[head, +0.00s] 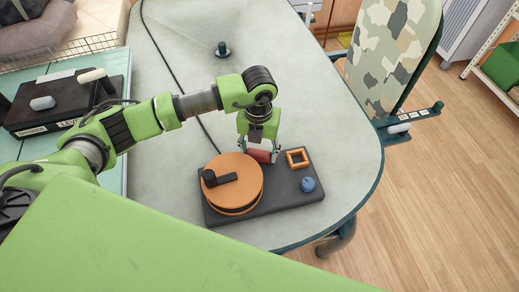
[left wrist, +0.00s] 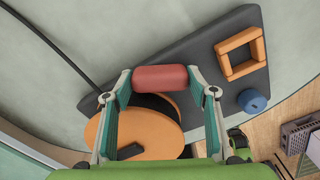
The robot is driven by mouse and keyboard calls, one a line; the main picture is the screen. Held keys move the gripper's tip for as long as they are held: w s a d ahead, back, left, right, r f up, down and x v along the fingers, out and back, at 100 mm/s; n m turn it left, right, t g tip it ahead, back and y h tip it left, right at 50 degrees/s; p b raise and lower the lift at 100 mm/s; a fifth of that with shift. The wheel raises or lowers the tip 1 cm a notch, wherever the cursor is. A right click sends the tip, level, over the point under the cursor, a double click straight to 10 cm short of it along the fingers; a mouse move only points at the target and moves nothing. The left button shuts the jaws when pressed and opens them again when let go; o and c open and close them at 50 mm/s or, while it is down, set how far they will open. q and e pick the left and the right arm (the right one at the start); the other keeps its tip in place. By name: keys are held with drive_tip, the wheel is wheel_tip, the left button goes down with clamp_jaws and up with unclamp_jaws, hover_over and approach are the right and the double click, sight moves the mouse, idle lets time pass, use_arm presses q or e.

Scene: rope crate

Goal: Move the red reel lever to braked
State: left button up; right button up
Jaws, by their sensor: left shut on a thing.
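The red reel lever (head: 260,156) shows as a short red cylinder at the back edge of the reel's dark base plate (head: 275,203). It also shows in the left wrist view (left wrist: 160,78), between the fingertips. My left gripper (head: 259,150) points down over it and is shut on it. The orange reel (head: 235,178) with a black crank sits just left of the lever. The lever's lower part and pivot are hidden, so I cannot tell its exact setting. My right gripper is in neither view.
An orange square frame (head: 297,158) and a blue knob (head: 308,184) stand on the base plate, right of the lever. A dark cord runs across the grey table (head: 320,100). A small dark peg (head: 222,49) stands farther back.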

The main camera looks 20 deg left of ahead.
use_arm(q)
drive_tip(key=shift+s+n, duration=0.2)
drive_tip(key=shift+n, duration=0.6)
drive_tip(key=o, duration=1.1)
